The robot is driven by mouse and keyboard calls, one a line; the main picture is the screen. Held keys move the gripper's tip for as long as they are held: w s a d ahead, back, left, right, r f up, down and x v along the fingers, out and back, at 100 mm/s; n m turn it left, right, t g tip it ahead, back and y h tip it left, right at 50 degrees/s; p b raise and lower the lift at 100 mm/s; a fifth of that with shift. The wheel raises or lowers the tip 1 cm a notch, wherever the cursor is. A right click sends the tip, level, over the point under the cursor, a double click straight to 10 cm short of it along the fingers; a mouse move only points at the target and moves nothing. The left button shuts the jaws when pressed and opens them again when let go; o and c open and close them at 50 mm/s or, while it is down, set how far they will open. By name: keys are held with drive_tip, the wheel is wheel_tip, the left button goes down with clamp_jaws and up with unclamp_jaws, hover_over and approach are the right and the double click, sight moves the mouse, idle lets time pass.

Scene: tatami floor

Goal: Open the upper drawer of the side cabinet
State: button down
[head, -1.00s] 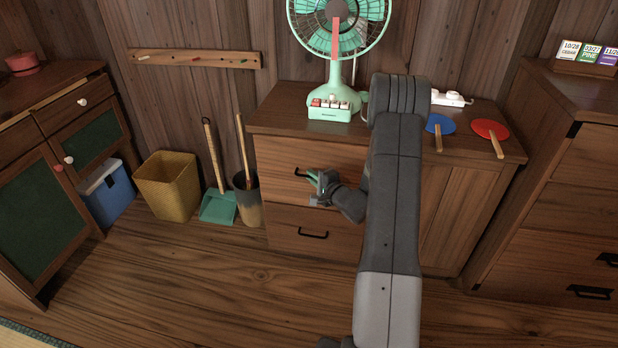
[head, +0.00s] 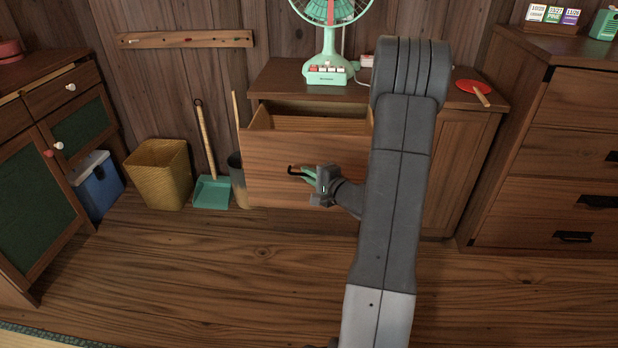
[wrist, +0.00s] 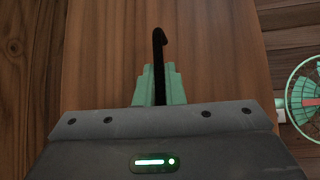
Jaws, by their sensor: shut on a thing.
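The side cabinet (head: 466,155) is brown wood and stands against the back wall. Its upper drawer (head: 262,170) is pulled out, and its inside shows above the front panel. The lower drawer is hidden behind the upper one. My gripper (head: 303,173) is shut on the black handle (head: 293,170) of the upper drawer. In the wrist view the green fingertips (wrist: 159,86) close around the dark handle (wrist: 159,50), against the drawer front (wrist: 220,60). My arm covers the right end of the drawer.
A green fan (head: 330,45) and a red paddle (head: 472,88) are on the cabinet top. A yellow basket (head: 160,175), a green dustpan (head: 211,192) and a grey bin (head: 237,178) stand left of the drawer. Another chest (head: 550,150) stands right. The floor in front is clear.

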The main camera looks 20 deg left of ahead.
drive_tip(key=shift+s, duration=0.1)
drive_tip(key=c, duration=1.8)
unclamp_jaws()
drive_tip(key=p+v, duration=0.2)
drive_tip(key=v, duration=1.1)
drive_tip(key=shift+d, duration=0.4)
drive_tip(key=shift+s, duration=0.15)
drive_tip(key=b+x, duration=0.2)
drive_tip(key=x, duration=1.1)
drive_tip(key=shift+a, duration=0.3)
drive_tip(key=shift+w+a, duration=0.1)
drive_tip(key=shift+w, duration=0.25)
